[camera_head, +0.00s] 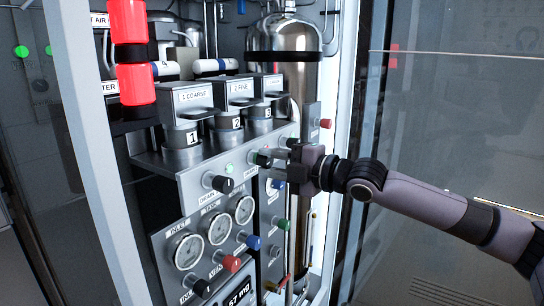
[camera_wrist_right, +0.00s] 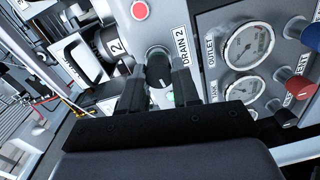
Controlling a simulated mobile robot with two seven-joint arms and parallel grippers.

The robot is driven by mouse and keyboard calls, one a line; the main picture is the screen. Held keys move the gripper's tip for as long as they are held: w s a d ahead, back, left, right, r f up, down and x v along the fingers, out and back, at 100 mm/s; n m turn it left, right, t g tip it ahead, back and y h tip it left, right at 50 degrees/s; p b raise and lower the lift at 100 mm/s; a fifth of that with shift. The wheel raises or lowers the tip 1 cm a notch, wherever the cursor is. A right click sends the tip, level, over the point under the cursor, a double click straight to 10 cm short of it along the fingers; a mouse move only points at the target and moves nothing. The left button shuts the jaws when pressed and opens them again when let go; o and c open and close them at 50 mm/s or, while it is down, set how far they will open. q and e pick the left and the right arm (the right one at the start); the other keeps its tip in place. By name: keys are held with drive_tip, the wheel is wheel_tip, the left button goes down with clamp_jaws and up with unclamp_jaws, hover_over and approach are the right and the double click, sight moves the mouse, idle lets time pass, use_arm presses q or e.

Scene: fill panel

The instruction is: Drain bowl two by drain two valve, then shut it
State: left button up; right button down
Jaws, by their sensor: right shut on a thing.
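The bowl marked 2 (camera_head: 229,124) sits under the "2 FINE" housing (camera_head: 240,91), between bowls 1 and 3. In the right wrist view bowl two (camera_wrist_right: 112,46) is at the upper left; its contents cannot be seen. The drain two valve (camera_wrist_right: 158,66) is a black knob beside the "DRAIN 2" label (camera_wrist_right: 180,47). My right gripper (camera_head: 268,157) reaches in from the right, and in the wrist view its two fingers (camera_wrist_right: 159,80) are shut on this knob, one on each side. My left gripper is not in view.
Another black drain knob (camera_head: 223,184) is to the left on the panel. Below are several gauges (camera_head: 219,228), a blue knob (camera_head: 252,242) and a red knob (camera_head: 231,263). A steel tank (camera_head: 283,60) stands behind. The cabinet's white frame post (camera_head: 92,150) edges the left.

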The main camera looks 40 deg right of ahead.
sight(270, 164)
drive_tip(key=shift+r, duration=0.1)
idle(0.5)
drive_tip(key=c, duration=0.8)
unclamp_jaws()
drive_tip(key=shift+c, duration=0.2)
drive_tip(key=shift+s+d, duration=0.1)
drive_tip(key=shift+s+d+f, duration=0.1)
drive_tip(key=shift+s+f, duration=0.1)
drive_tip(key=shift+s+d+b, duration=0.25)
drive_tip(key=shift+s+b, duration=0.45)
drive_tip(key=shift+b, duration=0.05)
drive_tip(key=b+v, duration=0.2)
drive_tip(key=b, duration=0.2)
drive_tip(key=shift+s+d+f, duration=0.1)
drive_tip(key=shift+s, duration=0.1)
drive_tip(key=shift+r+b+v, duration=0.15)
drive_tip(key=shift+b+v, duration=0.5)
drive_tip(key=shift+b, duration=0.3)
drive_tip(key=shift+r+b+v, duration=0.15)
drive_tip(key=shift+b+v, duration=0.45)
drive_tip(key=shift+b, duration=0.3)
